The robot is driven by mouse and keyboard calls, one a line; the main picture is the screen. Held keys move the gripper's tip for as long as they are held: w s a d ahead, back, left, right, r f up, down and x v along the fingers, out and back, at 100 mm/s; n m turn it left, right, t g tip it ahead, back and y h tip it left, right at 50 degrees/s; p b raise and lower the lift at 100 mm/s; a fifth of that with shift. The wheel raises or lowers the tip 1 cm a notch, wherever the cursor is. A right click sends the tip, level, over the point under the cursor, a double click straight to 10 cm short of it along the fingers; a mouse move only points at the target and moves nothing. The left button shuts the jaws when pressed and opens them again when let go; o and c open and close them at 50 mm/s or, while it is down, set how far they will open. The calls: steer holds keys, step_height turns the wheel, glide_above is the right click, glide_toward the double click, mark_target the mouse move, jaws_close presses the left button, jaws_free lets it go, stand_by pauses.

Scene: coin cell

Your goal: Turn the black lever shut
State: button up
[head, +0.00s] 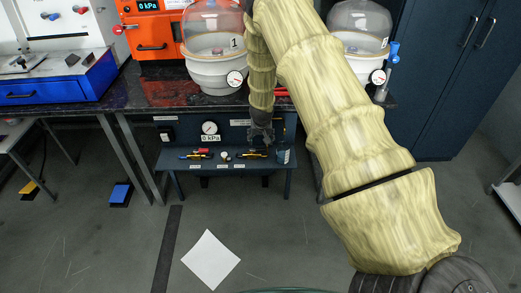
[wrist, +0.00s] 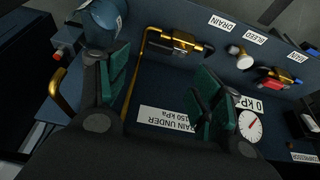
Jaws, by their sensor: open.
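The brass drain valve (wrist: 180,42) sits below the DRAIN label at the top of the wrist view, with a thin brass pipe running from it. A dark part lies across its body and looks like the black lever; its exact angle is too small to tell. In the head view the valve (head: 252,154) is a small yellow and dark shape on the low bench, partly covered by my gripper. My gripper (wrist: 160,92) is open and empty, its green-padded fingers apart, with the valve beyond them. In the head view my gripper (head: 262,134) hangs just above the valve.
A white bleed knob (wrist: 242,58) and a red-handled main valve (wrist: 277,79) stand along the same bench. A gauge (wrist: 249,125) reads near a 0 kPa sign. A blue-grey canister (wrist: 100,20) stands close to one finger. Glass-domed chambers (head: 212,72) stand on the counter above.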

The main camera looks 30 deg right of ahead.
mark_target(261, 149)
steer(key=shift+x, duration=5.15)
steer(key=shift+s, duration=0.15)
steer(key=c, duration=1)
